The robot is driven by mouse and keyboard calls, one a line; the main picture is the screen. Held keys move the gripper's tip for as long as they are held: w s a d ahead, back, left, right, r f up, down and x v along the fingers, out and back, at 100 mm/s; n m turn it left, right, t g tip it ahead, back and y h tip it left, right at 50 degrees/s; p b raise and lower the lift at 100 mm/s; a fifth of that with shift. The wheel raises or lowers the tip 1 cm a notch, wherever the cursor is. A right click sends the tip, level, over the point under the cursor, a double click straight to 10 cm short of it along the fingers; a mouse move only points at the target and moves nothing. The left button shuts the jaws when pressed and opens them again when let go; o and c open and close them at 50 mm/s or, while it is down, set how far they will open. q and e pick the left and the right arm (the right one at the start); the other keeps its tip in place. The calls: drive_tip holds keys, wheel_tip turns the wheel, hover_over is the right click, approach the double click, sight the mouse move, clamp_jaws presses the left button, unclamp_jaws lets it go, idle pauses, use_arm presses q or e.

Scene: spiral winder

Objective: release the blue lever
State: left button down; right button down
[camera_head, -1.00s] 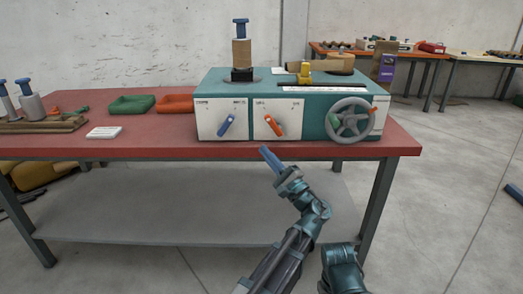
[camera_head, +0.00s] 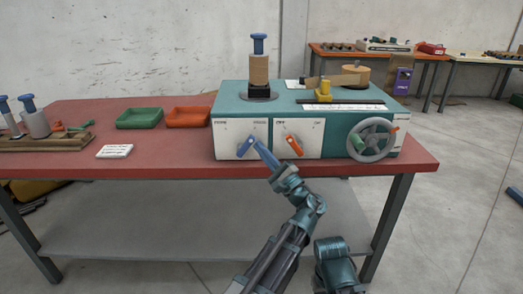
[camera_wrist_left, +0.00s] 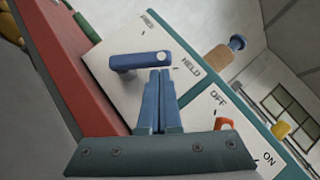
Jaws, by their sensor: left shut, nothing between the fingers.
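The blue lever (camera_head: 245,148) is on the white left front panel of the teal winder (camera_head: 232,97). It slants up to the right, toward the HELD label. In the left wrist view the lever (camera_wrist_left: 138,62) lies just beyond my fingertips, with the FREE and HELD labels near it. My left gripper (camera_head: 261,147) is shut and empty, its blue fingertips just right of the lever in the head view. In the left wrist view the shut fingertips (camera_wrist_left: 160,73) overlap the lever's knob end; I cannot tell if they touch. My right gripper is not in view.
An orange lever (camera_head: 292,146) with an OFF label is on the panel to the right. A grey handwheel (camera_head: 372,140) projects at the right end. A green tray (camera_head: 139,118) and an orange tray (camera_head: 187,117) stand left on the red table (camera_head: 75,160).

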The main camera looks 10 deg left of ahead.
sight(254, 138)
use_arm(q)
drive_tip(key=shift+a+r+n+g+p, duration=0.15)
drive_tip(key=shift+r+n+g+p, duration=0.65)
drive_tip(key=shift+p, duration=0.8)
drive_tip(key=r+n+p, duration=0.1)
drive_tip(key=p, duration=0.2)
drive_tip(key=a+n+g+h+p, duration=0.1)
drive_tip(key=p, duration=0.2)
drive_tip(key=r+n+g+h+p, duration=0.1)
drive_tip(key=n+p, duration=0.1)
drive_tip(key=shift+s+a+r+p, duration=0.3)
drive_tip(key=shift+a+p, duration=0.05)
drive_tip(key=shift+p, duration=0.05)
drive_tip(key=a+n+h+p, duration=0.1)
drive_tip(key=p, duration=0.2)
drive_tip(key=a+n+g+h+p, duration=0.1)
drive_tip(key=n+h+p, duration=0.1)
drive_tip(key=p, duration=0.1)
drive_tip(key=s+a+n+h+p, duration=0.1)
drive_tip(key=a+h+p, duration=0.1)
drive_tip(key=p, duration=0.1)
drive_tip(key=shift+r+g, duration=0.2)
drive_tip(key=shift+g, duration=0.2)
drive_tip(key=shift+a, duration=0.1)
drive_tip(key=shift+p, duration=0.3)
